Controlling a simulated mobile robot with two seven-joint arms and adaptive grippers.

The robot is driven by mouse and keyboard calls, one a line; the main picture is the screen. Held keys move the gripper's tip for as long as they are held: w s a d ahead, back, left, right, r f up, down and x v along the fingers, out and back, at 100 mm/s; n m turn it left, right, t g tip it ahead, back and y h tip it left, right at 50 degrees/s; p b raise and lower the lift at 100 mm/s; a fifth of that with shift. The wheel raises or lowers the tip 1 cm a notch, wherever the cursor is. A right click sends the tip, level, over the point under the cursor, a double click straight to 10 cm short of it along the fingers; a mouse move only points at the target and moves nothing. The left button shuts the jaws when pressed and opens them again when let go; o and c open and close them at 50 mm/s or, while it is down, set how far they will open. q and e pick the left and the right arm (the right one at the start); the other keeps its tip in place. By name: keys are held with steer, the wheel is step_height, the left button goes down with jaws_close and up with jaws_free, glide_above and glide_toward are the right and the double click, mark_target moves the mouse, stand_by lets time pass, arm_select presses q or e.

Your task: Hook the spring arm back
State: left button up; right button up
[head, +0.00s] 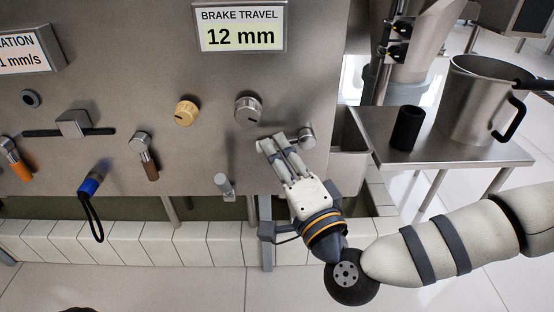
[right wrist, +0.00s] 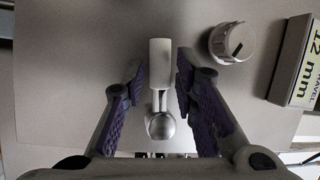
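A short arm on the grey panel, which I take to be the spring arm, has a pale cylindrical sleeve (right wrist: 159,52) and a round metal end (right wrist: 160,125) in the right wrist view. Its round end (head: 307,136) shows in the head view to the right of my fingers; the sleeve is hidden there. My right gripper (head: 273,142) reaches up to the panel. In the right wrist view its purple-padded fingers (right wrist: 158,78) are spread on either side of the arm, with gaps visible on both sides. My left gripper is out of view.
A grey knob (head: 248,110) and a tan knob (head: 186,112) sit above my right gripper. A pale peg (head: 224,186) is below left. A table (head: 455,150) with a steel pot (head: 480,105) and black cup (head: 406,128) stands at right.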

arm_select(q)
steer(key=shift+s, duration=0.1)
arm_select(e)
steer(key=shift+w+a+r, duration=0.1)
steer(key=shift+w+a, duration=0.05)
steer(key=shift+w, duration=0.3)
jaws_close()
